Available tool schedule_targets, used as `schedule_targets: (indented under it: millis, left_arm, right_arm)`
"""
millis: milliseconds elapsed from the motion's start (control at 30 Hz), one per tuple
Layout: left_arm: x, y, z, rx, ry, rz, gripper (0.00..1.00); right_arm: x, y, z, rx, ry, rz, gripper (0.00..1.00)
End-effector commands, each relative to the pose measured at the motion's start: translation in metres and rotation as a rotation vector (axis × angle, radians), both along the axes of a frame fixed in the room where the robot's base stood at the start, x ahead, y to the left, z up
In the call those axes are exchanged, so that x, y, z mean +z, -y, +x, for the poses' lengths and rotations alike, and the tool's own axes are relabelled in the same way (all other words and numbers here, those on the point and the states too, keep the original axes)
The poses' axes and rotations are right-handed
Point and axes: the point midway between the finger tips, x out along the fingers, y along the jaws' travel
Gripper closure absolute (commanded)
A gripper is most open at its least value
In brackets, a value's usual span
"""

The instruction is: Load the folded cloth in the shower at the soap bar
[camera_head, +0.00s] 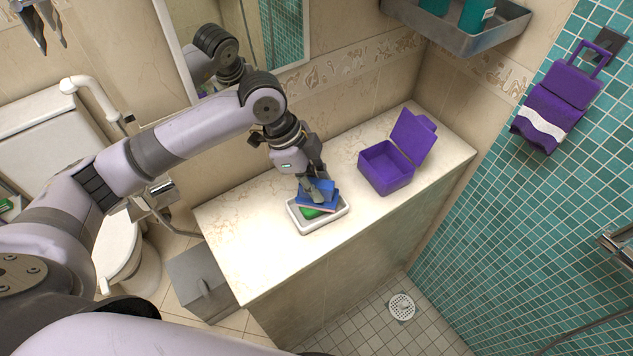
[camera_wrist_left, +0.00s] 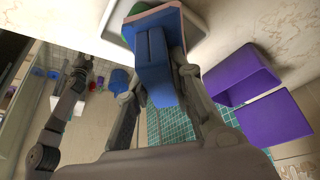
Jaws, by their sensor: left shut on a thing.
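The cloth also shows in the left wrist view (camera_wrist_left: 155,70) between the two fingers. I cannot tell whether cloth and soap touch. My right gripper (camera_head: 46,32) shows at the top left edge of the head view, empty, with its fingers apart.
An open purple box (camera_head: 386,178) stands right of the dish. A purple towel (camera_head: 551,112) with a white band hangs on the teal tiled wall. A metal shelf (camera_head: 480,38) holds teal bottles above. The counter's (camera_head: 265,255) front left is clear. A grey bin (camera_head: 200,285) stands below.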

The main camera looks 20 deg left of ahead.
Motion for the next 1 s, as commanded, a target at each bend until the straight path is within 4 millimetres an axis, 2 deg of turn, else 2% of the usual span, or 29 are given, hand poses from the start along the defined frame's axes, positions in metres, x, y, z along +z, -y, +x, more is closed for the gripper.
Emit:
schedule_targets:
  millis: [1000]
  left_arm:
    - [-0.0020,-0.0003,-0.0007,-0.001,-0.003,0.002,1.00]
  right_arm:
    - [0.0063,-0.0006,0.0007,0.000,0.001,0.000,0.60]
